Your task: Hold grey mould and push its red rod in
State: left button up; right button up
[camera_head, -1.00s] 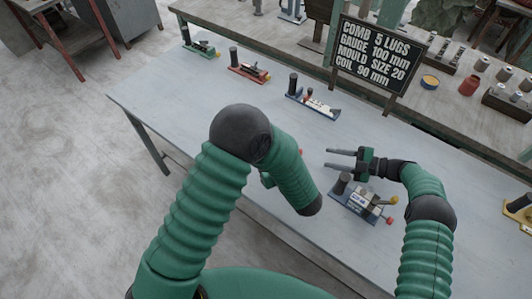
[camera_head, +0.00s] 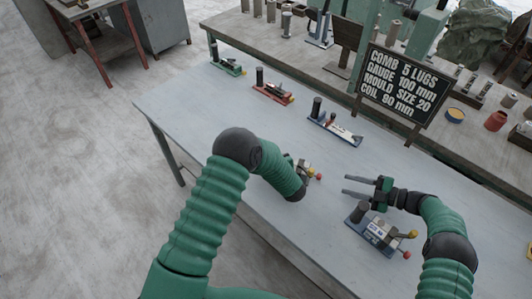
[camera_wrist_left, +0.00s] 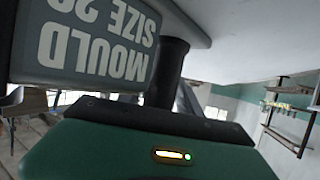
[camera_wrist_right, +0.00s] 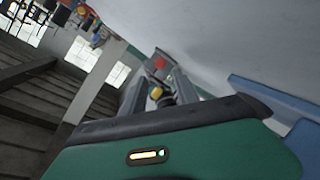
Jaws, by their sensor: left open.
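A small grey mould (camera_head: 303,166) stands on the bench, partly hidden behind my left forearm. Its red rod end (camera_head: 319,177) and a yellow knob (camera_head: 311,169) stick out on its right. In the left wrist view, a grey block lettered MOULD SIZE (camera_wrist_left: 92,45) and a dark post (camera_wrist_left: 168,72) are close before my left gripper (camera_head: 289,158). That gripper is open and its fingers are mostly hidden. My right gripper (camera_head: 359,187) is open and empty, pointing left towards the rod end. In the right wrist view, the red end (camera_wrist_right: 159,62) shows between its fingers, apart from them.
Another grey mould on a blue base (camera_head: 378,238) stands just below my right gripper. Green (camera_head: 228,68), red (camera_head: 272,94) and blue-based (camera_head: 336,130) devices stand farther back. A black sign (camera_head: 405,85) stands at the back. Bare bench (camera_head: 215,110) lies at the left.

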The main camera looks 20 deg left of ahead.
pick_arm(q)
jog(key=shift+d, duration=0.2)
jog(key=c, duration=0.3)
grip_shut()
dwell(0.9)
